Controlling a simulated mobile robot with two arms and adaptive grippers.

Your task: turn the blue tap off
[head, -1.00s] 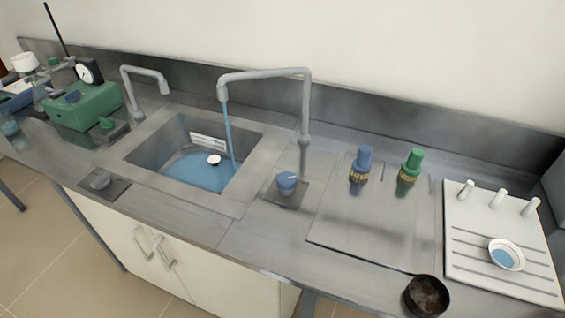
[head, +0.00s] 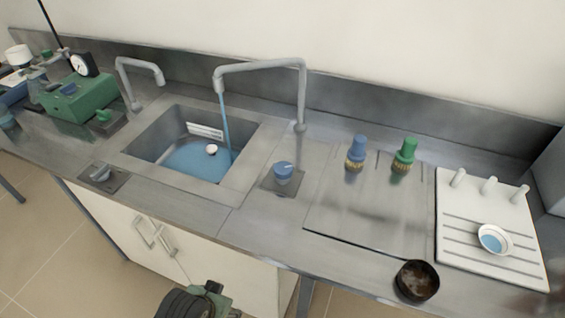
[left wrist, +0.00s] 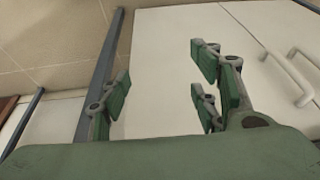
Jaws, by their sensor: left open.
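The blue tap knob (head: 283,172) stands on a dark square plate on the counter, right of the sink. A tall grey spout (head: 262,66) behind it pours a blue stream of water (head: 226,122) into the sink (head: 243,150). My left gripper (head: 208,291) shows at the bottom edge of the head view, in front of the cabinet and below the counter, well apart from the knob. In the left wrist view its green-padded fingers (left wrist: 160,92) are spread open with nothing between them, facing the white cabinet doors. My right gripper is not in view.
Another knob (head: 101,174) sits at the sink's front left, and a green one (head: 104,117) at its back left. A dark bowl (head: 417,281) sits near the front edge, beside a white drying board (head: 450,254).

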